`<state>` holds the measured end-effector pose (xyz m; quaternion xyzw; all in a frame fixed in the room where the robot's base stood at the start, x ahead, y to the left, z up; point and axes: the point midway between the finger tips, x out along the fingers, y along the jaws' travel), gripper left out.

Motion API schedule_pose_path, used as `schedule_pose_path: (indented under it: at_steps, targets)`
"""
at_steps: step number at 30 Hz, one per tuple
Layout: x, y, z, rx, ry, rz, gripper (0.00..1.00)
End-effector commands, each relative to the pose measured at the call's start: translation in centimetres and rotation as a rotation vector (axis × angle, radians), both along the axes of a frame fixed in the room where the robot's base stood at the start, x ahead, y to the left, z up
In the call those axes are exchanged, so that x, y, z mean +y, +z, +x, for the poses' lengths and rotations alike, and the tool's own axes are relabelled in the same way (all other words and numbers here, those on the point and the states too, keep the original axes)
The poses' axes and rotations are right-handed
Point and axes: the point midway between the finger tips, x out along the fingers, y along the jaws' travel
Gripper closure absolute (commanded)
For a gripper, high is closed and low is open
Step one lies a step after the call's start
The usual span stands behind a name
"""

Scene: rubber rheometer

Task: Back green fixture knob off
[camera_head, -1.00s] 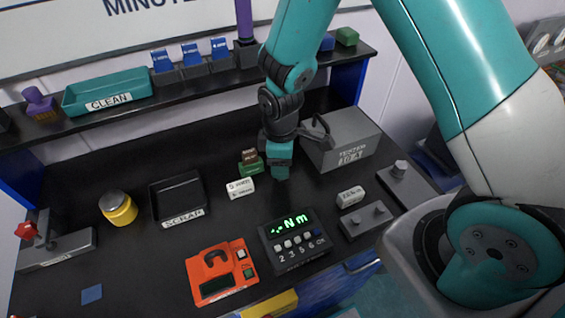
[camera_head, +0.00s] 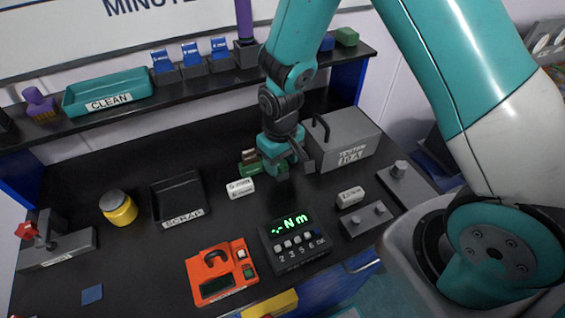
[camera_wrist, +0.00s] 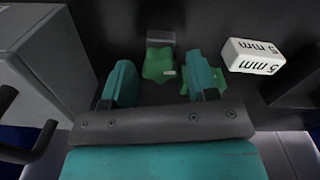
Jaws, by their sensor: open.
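The green fixture (camera_head: 249,167) stands on the black bench, left of my gripper in the head view and partly hidden by it. In the wrist view its green lobed knob (camera_wrist: 158,64) lies between my two fingers, with a dark grey block (camera_wrist: 160,38) just beyond it. My gripper (camera_head: 284,165) is open and low over the bench. In the wrist view the open fingers (camera_wrist: 162,82) stand either side of the knob, with a visible gap on each side. More green shows around the right finger; I cannot tell what part it belongs to.
A white 5 mm block (camera_wrist: 254,57) lies close to the right finger; it also shows in the head view (camera_head: 240,188). The grey tester box (camera_head: 345,140) with a handle stands close on the other side. The torque display (camera_head: 292,242) stands in front.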

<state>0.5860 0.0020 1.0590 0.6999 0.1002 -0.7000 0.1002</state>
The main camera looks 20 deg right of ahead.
Motion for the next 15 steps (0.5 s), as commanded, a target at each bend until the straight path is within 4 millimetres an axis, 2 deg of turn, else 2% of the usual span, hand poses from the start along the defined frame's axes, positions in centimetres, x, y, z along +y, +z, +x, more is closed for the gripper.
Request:
schedule_pose_path:
  at_steps: [9, 15]
  targets:
    - [-0.04, 0.00, 0.01, 0.000, -0.346, 0.000, 0.47]
    - [-0.05, 0.00, 0.00, 0.000, -0.487, 0.000, 0.47]
